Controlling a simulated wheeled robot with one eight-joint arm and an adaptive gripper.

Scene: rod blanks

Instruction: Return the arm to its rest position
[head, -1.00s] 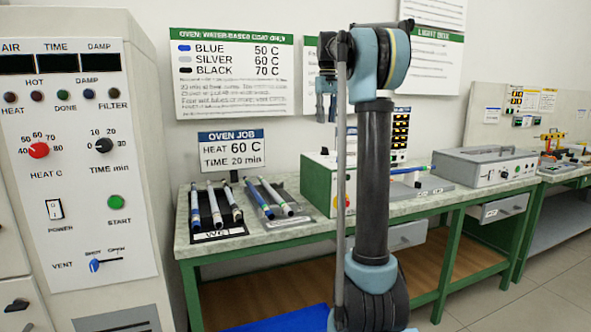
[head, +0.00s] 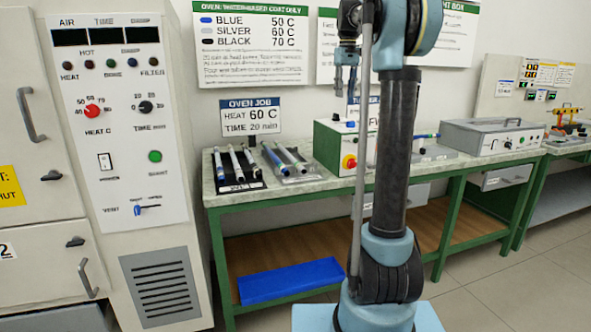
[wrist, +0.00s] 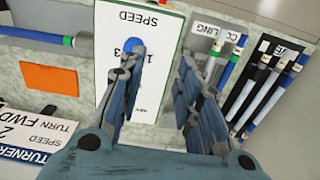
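My arm (head: 397,150) stands upright in the head view, bent at the top. My gripper (head: 346,80) hangs down from it in front of the wall posters, left of the column. In the wrist view my gripper (wrist: 160,75) has its two fingers apart with nothing between them. It is above the bench, over the white panel marked SPEED (wrist: 140,50). The panel shows between and behind the fingers, and its blue knob is partly beside the left finger.
Rods lie on a black WET rack (head: 238,184) and beside it on the bench (head: 335,184). A green-and-white machine (head: 328,150) and grey box (head: 490,135) stand right. The oven panel (head: 120,120) is left.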

